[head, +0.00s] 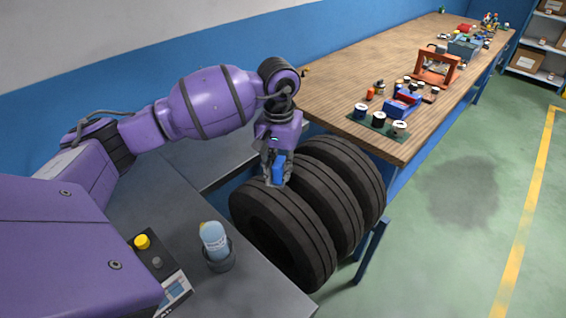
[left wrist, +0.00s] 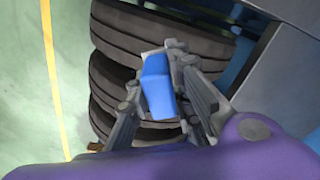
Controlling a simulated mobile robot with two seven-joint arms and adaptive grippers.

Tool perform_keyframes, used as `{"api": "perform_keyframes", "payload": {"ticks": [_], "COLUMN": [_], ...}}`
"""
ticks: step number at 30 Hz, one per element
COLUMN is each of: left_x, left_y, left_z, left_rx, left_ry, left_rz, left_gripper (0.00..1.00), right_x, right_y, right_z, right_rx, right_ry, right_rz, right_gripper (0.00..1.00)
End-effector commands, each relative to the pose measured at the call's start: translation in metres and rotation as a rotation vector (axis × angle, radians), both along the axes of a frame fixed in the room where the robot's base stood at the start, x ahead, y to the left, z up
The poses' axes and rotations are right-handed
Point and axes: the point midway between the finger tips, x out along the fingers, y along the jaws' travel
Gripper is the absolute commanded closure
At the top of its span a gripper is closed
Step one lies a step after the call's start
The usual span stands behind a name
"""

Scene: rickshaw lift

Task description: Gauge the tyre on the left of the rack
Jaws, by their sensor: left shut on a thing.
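Three dark tyres stand side by side on the rack, whose blue leg (head: 371,252) shows below them. The left tyre (head: 285,238) is nearest me, beside the middle tyre (head: 328,190) and the right tyre (head: 365,175). My left gripper (head: 273,181) points down at the top of the left tyre, shut on a blue gauge (head: 279,167). The gauge also shows between the fingers in the left wrist view (left wrist: 158,85), with tyre treads behind it. I cannot tell whether the gauge touches the tyre. My right gripper is out of view.
A wooden workbench (head: 345,92) runs away behind the tyres, with jars (head: 361,111), an orange frame (head: 436,66) and other items on it. A light blue bottle (head: 214,240) stands in a dark holder at front. The green floor on the right is clear.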

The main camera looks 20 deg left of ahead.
Motion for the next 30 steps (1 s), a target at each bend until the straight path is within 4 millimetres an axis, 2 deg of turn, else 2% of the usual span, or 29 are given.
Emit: {"api": "perform_keyframes", "payload": {"ticks": [5, 11, 22, 30], "left_x": [0.01, 0.01, 0.009, 0.01], "left_y": [0.013, 0.013, 0.012, 0.012], "left_z": [-0.009, -0.021, -0.059, -0.066], "left_rx": [0.001, 0.001, 0.001, 0.002], "left_ry": [0.004, 0.005, 0.006, 0.0], "left_rz": [0.021, 0.02, 0.02, 0.02], "left_gripper": [1.0, 1.0, 1.0, 1.0], "right_x": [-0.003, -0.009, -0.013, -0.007], "right_y": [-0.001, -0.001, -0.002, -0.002], "right_z": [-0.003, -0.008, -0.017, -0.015], "right_rx": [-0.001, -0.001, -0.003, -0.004], "right_ry": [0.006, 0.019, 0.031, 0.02], "right_rz": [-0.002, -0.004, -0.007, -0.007], "right_gripper": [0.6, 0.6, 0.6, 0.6]}}
